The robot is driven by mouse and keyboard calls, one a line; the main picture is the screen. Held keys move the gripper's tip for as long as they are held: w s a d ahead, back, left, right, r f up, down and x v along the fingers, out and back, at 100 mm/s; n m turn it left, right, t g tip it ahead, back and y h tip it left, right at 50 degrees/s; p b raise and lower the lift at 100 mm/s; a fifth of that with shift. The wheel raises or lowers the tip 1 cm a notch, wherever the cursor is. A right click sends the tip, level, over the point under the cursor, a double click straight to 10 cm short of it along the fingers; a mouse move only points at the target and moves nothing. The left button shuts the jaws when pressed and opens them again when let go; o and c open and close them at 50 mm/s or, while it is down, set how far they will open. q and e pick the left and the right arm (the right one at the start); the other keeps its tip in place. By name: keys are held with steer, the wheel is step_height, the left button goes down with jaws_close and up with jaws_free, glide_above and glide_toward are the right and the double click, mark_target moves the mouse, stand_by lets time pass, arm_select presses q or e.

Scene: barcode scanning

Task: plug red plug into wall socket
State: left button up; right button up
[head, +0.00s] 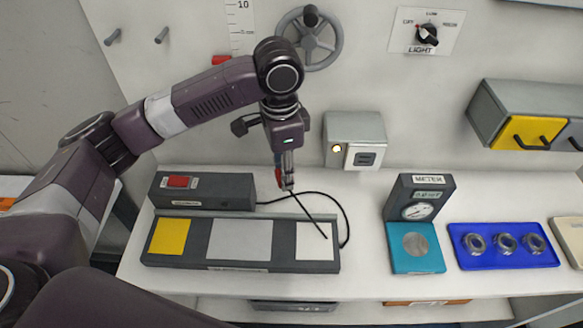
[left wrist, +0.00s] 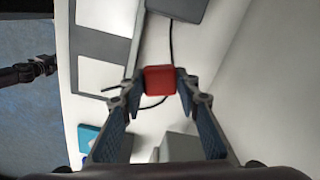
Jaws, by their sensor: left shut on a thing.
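My left gripper (head: 285,184) points down above the table, in front of the wall. It is shut on the red plug (left wrist: 159,80), held between both fingertips in the left wrist view. In the head view the plug (head: 278,177) is partly hidden by the fingers. A black cord hangs from it. The wall socket (head: 365,158) is a pale plate with a dark face on a grey wall box, to the right of the gripper and apart from the plug. A dark arm end, seemingly my right gripper (left wrist: 45,66), shows at the wrist view's left edge; its jaws are unclear.
A grey box with a red switch (head: 178,182) stands at the left behind a panel with yellow, grey and white pads (head: 198,240). The black cord (head: 348,225) loops on the table. A meter (head: 405,196) and a blue tray (head: 485,259) with rings stand right.

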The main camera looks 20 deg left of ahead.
arm_select(q)
steer(key=s+a+n+b, duration=0.1)
steer(key=s+a+n, duration=0.2)
steer(key=s+n, duration=0.8)
steer(key=shift+s+a+r+b, duration=0.15)
steer(key=shift+s+r+b, duration=0.05)
steer(key=shift+r+b, duration=0.2)
